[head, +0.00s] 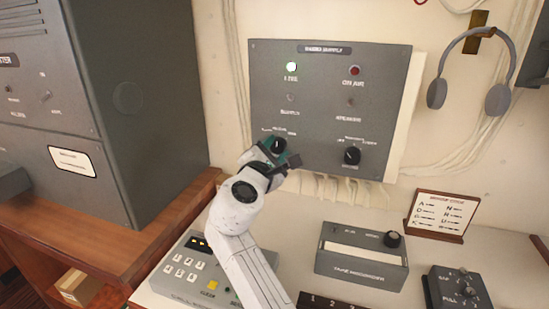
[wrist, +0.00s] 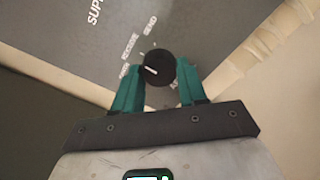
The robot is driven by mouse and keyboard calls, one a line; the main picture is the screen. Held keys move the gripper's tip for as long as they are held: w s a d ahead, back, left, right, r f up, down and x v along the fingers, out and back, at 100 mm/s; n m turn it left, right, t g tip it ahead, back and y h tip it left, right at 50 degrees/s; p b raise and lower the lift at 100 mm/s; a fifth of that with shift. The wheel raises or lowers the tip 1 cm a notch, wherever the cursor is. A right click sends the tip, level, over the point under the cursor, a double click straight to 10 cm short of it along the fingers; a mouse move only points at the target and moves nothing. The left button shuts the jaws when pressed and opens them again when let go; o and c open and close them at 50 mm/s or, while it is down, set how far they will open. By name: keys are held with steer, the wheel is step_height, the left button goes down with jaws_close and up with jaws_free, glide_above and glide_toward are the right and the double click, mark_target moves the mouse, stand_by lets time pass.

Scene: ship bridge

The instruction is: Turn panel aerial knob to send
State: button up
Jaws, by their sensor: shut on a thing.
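The aerial knob (head: 279,145) is a round black knob with a white pointer line, low on the left of the grey radio supply panel (head: 310,110). My gripper (head: 276,157) reaches up to it from below, its teal fingers partly covering the knob's surroundings. In the wrist view the fingers of my gripper (wrist: 160,70) are shut on the knob (wrist: 157,66), one on each side. The knob's white line points left and slightly down, toward a small label that is hard to read. The labels RECEIVE and SEND (wrist: 150,26) lie above that, clockwise from the line.
A second black knob (head: 352,156) sits to the right on the same panel, below lamps and small switches. Headphones (head: 472,62) hang at right. A tape recorder (head: 362,253), keypad unit (head: 200,268) and code card (head: 441,215) stand on the desk below.

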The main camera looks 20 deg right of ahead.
steer(key=m+b, duration=0.1)
steer(key=m, duration=0.1)
steer(key=m+b, duration=0.1)
steer(key=shift+f+m, duration=0.2)
steer(key=shift+m, duration=0.2)
steer(key=m+b, duration=0.3)
steer(key=m, duration=0.1)
steer(key=shift+r+m+b, duration=0.15)
steer(key=shift+m+b, duration=0.15)
steer(key=shift+b, duration=0.05)
steer(key=o, duration=1)
steer(key=shift+r, duration=0.1)
steer(key=shift+o, duration=0.2)
steer(key=v, duration=1)
steer(key=shift+s+a, duration=0.2)
steer(key=shift+s, duration=0.15)
